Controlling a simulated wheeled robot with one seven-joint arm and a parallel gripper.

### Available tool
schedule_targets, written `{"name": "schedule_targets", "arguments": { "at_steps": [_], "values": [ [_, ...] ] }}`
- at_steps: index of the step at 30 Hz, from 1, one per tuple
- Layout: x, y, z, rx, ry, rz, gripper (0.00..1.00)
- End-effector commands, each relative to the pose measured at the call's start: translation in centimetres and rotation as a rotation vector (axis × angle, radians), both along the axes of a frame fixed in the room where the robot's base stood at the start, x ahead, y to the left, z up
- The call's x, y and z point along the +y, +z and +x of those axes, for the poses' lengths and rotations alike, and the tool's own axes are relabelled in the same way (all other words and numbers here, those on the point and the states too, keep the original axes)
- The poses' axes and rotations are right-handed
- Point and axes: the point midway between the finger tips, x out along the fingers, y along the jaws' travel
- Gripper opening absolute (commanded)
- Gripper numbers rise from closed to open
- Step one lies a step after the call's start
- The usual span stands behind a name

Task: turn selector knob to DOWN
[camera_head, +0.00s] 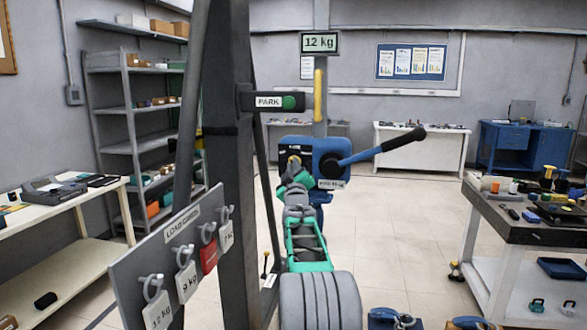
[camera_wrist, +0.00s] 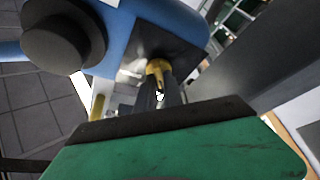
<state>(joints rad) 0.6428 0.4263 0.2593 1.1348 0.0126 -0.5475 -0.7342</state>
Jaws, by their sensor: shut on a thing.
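The selector knob is a small yellow knob (camera_wrist: 157,66) on a dark plate on the side of the blue winch housing (camera_head: 327,150). In the head view the yellow knob (camera_head: 294,160) is largely covered by my gripper (camera_head: 295,169). My gripper's dark fingers (camera_wrist: 160,92) are shut on the knob, one on each side, in the wrist view. The plate's markings are too small or hidden, so I cannot tell which position the knob points to.
A lever with a blue arm and black grip (camera_head: 400,139) sticks out right of the housing. A grey post stands close left of my arm, with a PARK sign (camera_head: 270,101). A load card board (camera_head: 180,250) is at lower left. A cluttered bench (camera_head: 530,235) stands right.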

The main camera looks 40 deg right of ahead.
Motion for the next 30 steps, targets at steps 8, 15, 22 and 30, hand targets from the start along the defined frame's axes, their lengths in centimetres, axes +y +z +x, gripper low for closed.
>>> {"name": "schedule_targets", "arguments": {
  "at_steps": [8,15,22,30],
  "values": [
    [0.01,-0.02,0.00,0.000,0.000,0.000,0.00],
    [0.01,-0.12,0.02,-0.004,0.001,0.004,0.00],
    [0.05,-0.51,0.06,-0.048,0.000,0.038,0.00],
    [0.20,-0.98,0.26,-0.189,0.001,0.147,0.00]
  ]
}}
